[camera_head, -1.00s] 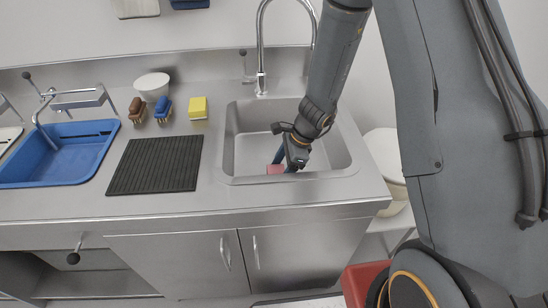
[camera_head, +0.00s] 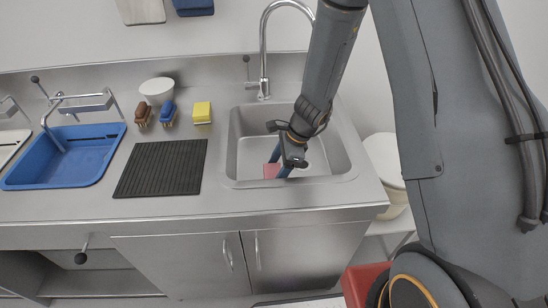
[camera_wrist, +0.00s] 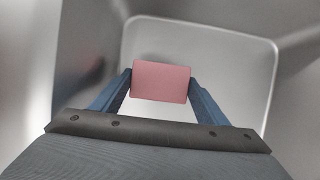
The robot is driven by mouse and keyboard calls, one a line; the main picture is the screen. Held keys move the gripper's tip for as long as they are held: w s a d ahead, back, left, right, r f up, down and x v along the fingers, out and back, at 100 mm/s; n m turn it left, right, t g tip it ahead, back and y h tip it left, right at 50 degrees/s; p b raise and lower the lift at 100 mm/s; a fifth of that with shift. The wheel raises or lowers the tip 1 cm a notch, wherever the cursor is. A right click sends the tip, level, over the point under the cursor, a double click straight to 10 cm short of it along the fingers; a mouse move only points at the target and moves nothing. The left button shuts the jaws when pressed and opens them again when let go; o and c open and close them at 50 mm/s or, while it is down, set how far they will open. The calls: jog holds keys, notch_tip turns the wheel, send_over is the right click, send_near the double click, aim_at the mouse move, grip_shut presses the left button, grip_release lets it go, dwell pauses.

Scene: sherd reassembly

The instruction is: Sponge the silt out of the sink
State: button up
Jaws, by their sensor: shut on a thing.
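My gripper (camera_head: 279,171) reaches down into the steel sink (camera_head: 246,160) at its front middle. It is shut on a pink sponge (camera_head: 271,171), which also shows between the two blue fingers in the wrist view (camera_wrist: 160,82). Whether the sponge touches the sink floor I cannot tell. The sink's rim and pale floor show around the sponge in the wrist view (camera_wrist: 225,85). I make out no silt in either view, and part of the floor is hidden by my arm and the sponge.
A tall curved tap (camera_head: 263,60) stands behind the sink. Left of it are a yellow sponge (camera_head: 202,112), a blue brush (camera_head: 167,112), a brown brush (camera_head: 141,113), a white bowl (camera_head: 157,88), a black ribbed mat (camera_head: 160,168) and a blue basin (camera_head: 70,177). A white lidded bin (camera_head: 385,160) stands right.

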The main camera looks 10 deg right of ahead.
jog(key=shift+r+p, duration=2.05)
jog(key=shift+r, duration=0.45)
